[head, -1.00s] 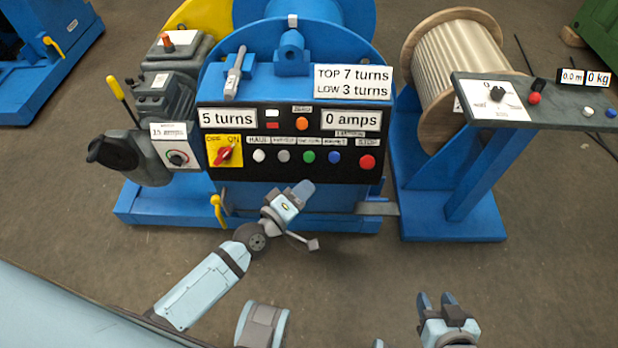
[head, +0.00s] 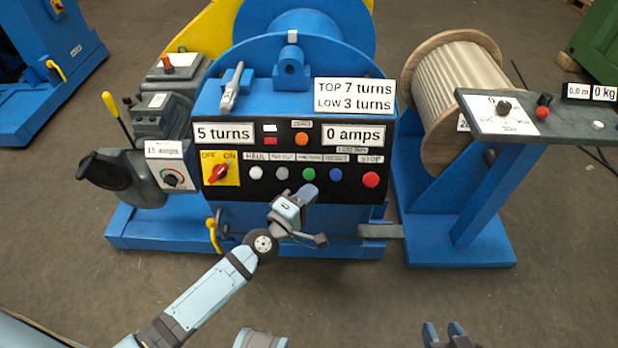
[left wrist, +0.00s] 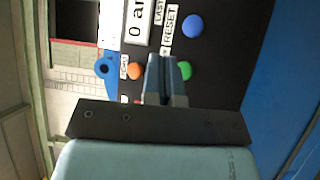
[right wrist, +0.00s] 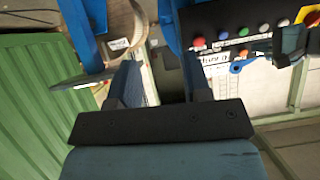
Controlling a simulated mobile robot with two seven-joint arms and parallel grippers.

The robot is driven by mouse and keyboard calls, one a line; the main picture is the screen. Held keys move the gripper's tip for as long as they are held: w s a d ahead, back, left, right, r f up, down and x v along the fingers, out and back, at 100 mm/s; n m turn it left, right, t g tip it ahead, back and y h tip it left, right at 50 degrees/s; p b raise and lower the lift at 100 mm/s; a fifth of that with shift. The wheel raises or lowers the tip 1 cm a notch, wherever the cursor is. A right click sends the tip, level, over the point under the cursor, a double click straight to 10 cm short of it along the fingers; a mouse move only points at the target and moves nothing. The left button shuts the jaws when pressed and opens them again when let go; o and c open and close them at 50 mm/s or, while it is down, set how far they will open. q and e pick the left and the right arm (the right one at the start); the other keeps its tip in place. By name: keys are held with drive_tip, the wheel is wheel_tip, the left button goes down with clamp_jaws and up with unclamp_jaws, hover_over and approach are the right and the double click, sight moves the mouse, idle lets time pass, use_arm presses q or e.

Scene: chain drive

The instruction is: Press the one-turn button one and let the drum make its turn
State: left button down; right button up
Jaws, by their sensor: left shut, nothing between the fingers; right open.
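The black control panel (head: 292,140) carries a row of buttons: white, grey, green, blue and red. The green button (head: 309,173) sits in the middle under a small label that I cannot read clearly. My left gripper (head: 309,190) is shut and empty, its tips just below the green button in the head view. In the left wrist view the green button (left wrist: 185,70) shows beside the fingers; I cannot tell whether they touch. The blue drum (head: 335,25) stands behind the panel. The display (head: 222,133) reads 5 turns. My right gripper (head: 444,331) is open and empty, low in front.
The panel also has a red OFF/ON switch (head: 218,174), an orange button (head: 302,139) and a red STOP button (head: 371,180). The amps display (head: 353,135) reads 0. A cable reel (head: 455,90) and a grey console (head: 540,118) stand at right.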

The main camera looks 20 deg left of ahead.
sight(309, 174)
use_arm(q)
drive_tip(key=w+a+f+b, duration=0.1)
drive_tip(key=w+f+b, duration=0.1)
drive_tip(key=w, duration=0.3)
drive_tip(key=shift+a+f+b, duration=0.25)
drive_tip(key=shift+f+b, duration=0.1)
use_arm(e)
drive_tip(key=shift+w+a+r+t, duration=0.2)
drive_tip(key=shift+a+r+t, duration=0.1)
drive_tip(key=shift+a+r, duration=0.05)
drive_tip(key=shift+f, duration=0.25)
use_arm(q)
drive_tip(key=shift+w+f, duration=0.1)
drive_tip(key=shift+w, duration=0.1)
idle(1.0)
drive_tip(key=shift+w+a+f, duration=0.1)
drive_tip(key=shift+w+f, duration=0.05)
drive_tip(key=shift+w, duration=0.1)
use_arm(e)
drive_tip(key=shift+f, duration=0.2)
